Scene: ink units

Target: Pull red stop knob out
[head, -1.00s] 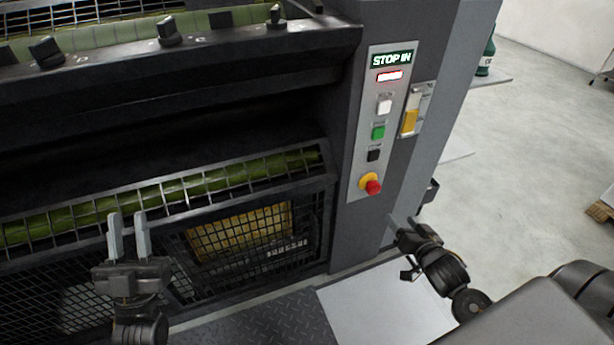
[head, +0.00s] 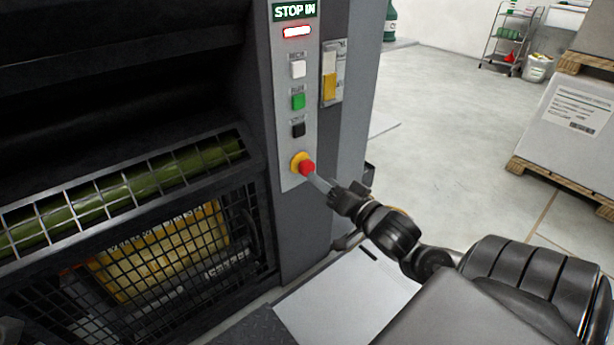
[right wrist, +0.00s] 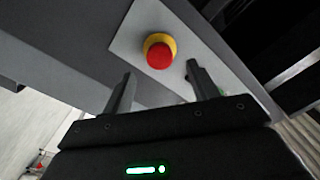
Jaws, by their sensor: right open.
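The red stop knob (head: 307,167) sits on a yellow collar (head: 297,160) low on the grey control panel (head: 290,181), under a display reading "STOP IN" (head: 294,12). My right gripper (head: 318,180) is just right of and below the knob, its fingers pointing at it. In the right wrist view the red knob (right wrist: 160,56) shows ahead of the two spread fingers (right wrist: 160,88), roughly centred between them. The gripper is open and empty, and the knob looks a little beyond the fingertips. My left gripper is not in view.
White, green (head: 298,102) and black buttons line the panel above the knob. A yellow-marked switch plate (head: 330,86) is to the right. A mesh guard (head: 160,255) covers the machine at left. Open floor lies right of the machine, with a pallet load (head: 570,125) farther off.

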